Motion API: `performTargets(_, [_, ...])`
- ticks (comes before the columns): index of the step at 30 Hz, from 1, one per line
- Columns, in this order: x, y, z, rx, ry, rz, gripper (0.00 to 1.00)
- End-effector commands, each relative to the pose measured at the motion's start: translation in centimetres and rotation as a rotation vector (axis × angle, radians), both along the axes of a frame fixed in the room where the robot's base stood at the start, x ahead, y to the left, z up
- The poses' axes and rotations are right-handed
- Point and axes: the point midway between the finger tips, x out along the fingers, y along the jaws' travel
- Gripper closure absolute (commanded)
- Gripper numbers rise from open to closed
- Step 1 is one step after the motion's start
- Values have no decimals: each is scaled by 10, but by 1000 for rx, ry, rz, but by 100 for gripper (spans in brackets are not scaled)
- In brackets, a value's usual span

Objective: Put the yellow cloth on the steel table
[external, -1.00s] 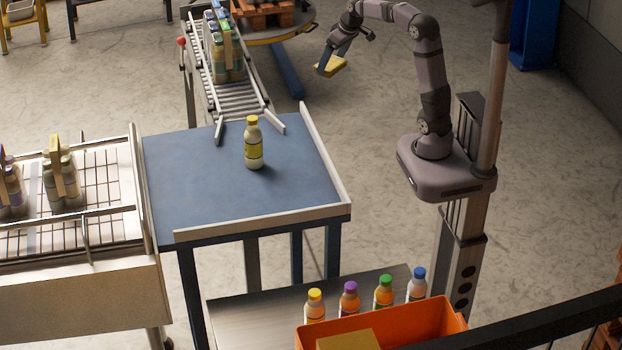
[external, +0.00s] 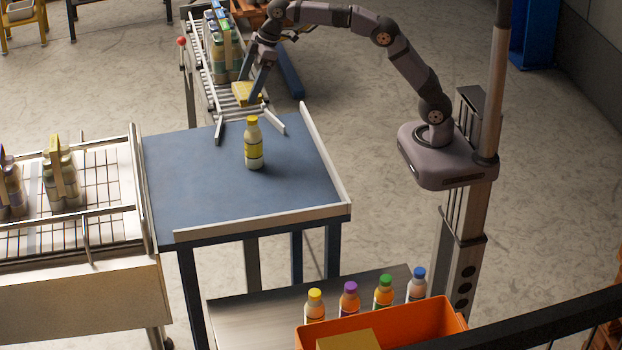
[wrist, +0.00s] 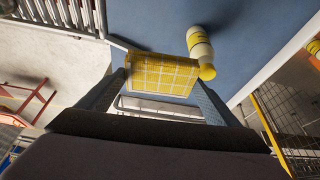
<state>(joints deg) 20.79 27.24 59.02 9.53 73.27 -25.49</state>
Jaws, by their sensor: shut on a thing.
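The yellow cloth (external: 243,93) is a folded, checked pad gripped between the two fingers of my gripper (external: 256,92). In the external view it is over the near end of the roller conveyor, behind the blue-topped table. In the wrist view the cloth (wrist: 165,74) spans the gap between the fingertips. A grey steel-looking table (external: 250,318) stands at the bottom of the external view, on the near side of the blue-topped table. Its right part is hidden by an orange crate.
The blue-topped table (external: 200,185) has raised edges and a yellow-capped bottle (external: 254,145) standing on it. Several bottles (external: 349,300) and the orange crate (external: 440,325) are at the steel table. Its left part is clear. Bottle packs stand on the conveyor (external: 205,75).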

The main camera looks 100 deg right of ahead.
Motion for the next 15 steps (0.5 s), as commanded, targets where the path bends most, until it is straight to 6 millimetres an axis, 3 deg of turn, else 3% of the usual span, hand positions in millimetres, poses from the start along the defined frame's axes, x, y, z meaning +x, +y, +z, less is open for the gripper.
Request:
performTargets(1, [11,23,7,-1,-2,46,40])
performTargets(5, [31,76,13,0,1,140,40])
performTargets(15, [61,213,-20,1,2,238,40])
